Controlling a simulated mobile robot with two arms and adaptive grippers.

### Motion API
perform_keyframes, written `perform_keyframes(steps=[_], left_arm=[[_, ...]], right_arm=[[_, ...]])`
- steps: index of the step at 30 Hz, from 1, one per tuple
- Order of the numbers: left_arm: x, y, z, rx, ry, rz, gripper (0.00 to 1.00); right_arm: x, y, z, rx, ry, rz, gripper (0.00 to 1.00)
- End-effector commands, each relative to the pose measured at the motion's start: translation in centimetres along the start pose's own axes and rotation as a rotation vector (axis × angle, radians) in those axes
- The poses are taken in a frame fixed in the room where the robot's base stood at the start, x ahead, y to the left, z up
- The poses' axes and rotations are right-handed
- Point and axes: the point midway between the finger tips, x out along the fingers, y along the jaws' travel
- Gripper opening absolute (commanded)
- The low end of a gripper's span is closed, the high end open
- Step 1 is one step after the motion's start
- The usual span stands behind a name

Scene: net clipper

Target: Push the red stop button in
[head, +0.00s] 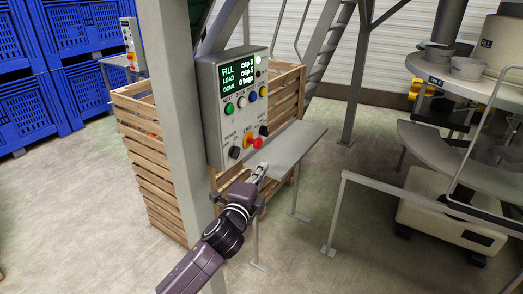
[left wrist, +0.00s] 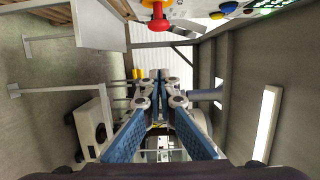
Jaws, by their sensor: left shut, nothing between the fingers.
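The red stop button (head: 257,143) sits low on the front of a grey control panel (head: 216,133), on a yellow base. It also shows in the left wrist view (left wrist: 157,16) at the top edge, standing out from the panel. My left gripper (head: 262,168) is shut and empty, just below the button and apart from it. In the left wrist view its fingers (left wrist: 160,82) are together in the middle, with the button above them. My right gripper is not in view.
A black knob (head: 234,152) and another (head: 263,130) flank the button. A green button (head: 229,108) and others sit higher, under a screen (head: 238,77). A grey shelf (head: 297,143) is close right of my gripper. A wooden crate (head: 152,165) stands behind the post (head: 170,90).

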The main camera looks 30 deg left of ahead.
Motion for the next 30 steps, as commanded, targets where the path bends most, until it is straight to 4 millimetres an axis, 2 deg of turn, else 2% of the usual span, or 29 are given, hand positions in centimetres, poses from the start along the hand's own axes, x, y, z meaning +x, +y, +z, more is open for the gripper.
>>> perform_keyframes(steps=[5, 20, 21, 24, 30], left_arm=[[1.8, -0.2, 0.0, -0.001, 0.000, -0.001, 0.00], [10.1, -0.2, -0.1, -0.003, 0.000, 0.000, 0.00], [10.2, -0.3, 1.0, 0.002, -0.003, 0.002, 0.00], [10.4, -0.2, 2.4, 0.001, -0.002, 0.002, 0.00], [10.8, 0.0, 3.7, -0.001, 0.001, 0.001, 0.00]], right_arm=[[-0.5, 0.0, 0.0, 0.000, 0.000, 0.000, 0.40], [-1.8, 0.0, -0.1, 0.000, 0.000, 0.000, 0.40], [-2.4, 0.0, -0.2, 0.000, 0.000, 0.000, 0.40], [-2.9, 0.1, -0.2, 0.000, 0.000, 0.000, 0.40], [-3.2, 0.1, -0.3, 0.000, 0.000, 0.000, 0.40]])
